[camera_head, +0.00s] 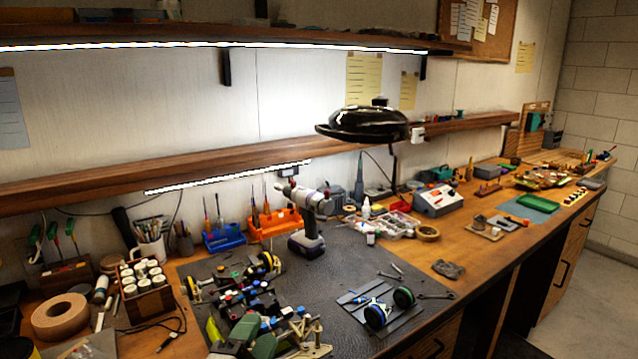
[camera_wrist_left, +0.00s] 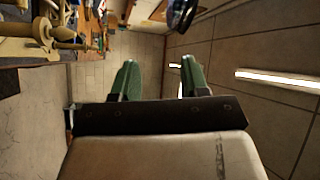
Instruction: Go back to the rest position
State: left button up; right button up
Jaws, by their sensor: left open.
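My left gripper (camera_head: 258,336) appears low in the head view, its dark green fingers over the front of the bench, partly lost against the car parts behind. In the left wrist view the gripper (camera_wrist_left: 155,80) shows two green fingers spread apart with nothing between them. It is open and empty. The partly built racecar (camera_head: 265,300) with black, blue and yellow-wheeled parts lies on the dark mat close to it. Beige parts (camera_wrist_left: 40,45) show near the fingers' left side in the wrist view, apart from them. My right gripper is not in view.
A drill (camera_head: 305,225) stands on the mat (camera_head: 340,255). A wheel pair (camera_head: 388,308) lies near the front edge. A black lamp (camera_head: 362,122) hangs over the bench; it also shows in the wrist view (camera_wrist_left: 182,14). The floor (camera_head: 590,290) at right is free.

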pick_arm(q)
jog(key=s+a+f+n+g+y, duration=0.45)
jog(key=f+n, duration=0.25)
jog(key=f, duration=0.2)
jog(key=s+a+f+n+g+y, duration=0.1)
jog(key=s+a+f+n+g, duration=0.2)
jog(key=s, duration=0.4)
jog(key=s+a+f+n+g, duration=0.1)
jog(key=s+f+n+g, duration=0.2)
jog(key=s+f+g, duration=0.3)
jog(key=s+a+f+n+g+y, duration=0.1)
jog(key=s+a+f+n+g, duration=0.15)
jog(key=s, duration=0.55)
notch_tip(320, 180, down, 32)
jog(key=s+g+b, duration=0.1)
jog(key=b, duration=0.4)
jog(key=s+a+f+b, duration=0.1)
jog(key=s+f+b, duration=0.1)
jog(key=s+f, duration=0.6)
jog(key=s+a+f+g+b, duration=0.1)
jog(key=s+f+b, duration=0.1)
jog(key=s+f, duration=0.6)
notch_tip(320, 180, down, 4)
jog(key=shift+s+a+f, duration=0.1)
jog(key=shift+s+a, duration=0.1)
jog(key=shift+a, duration=0.1)
jog(key=shift+s, duration=0.1)
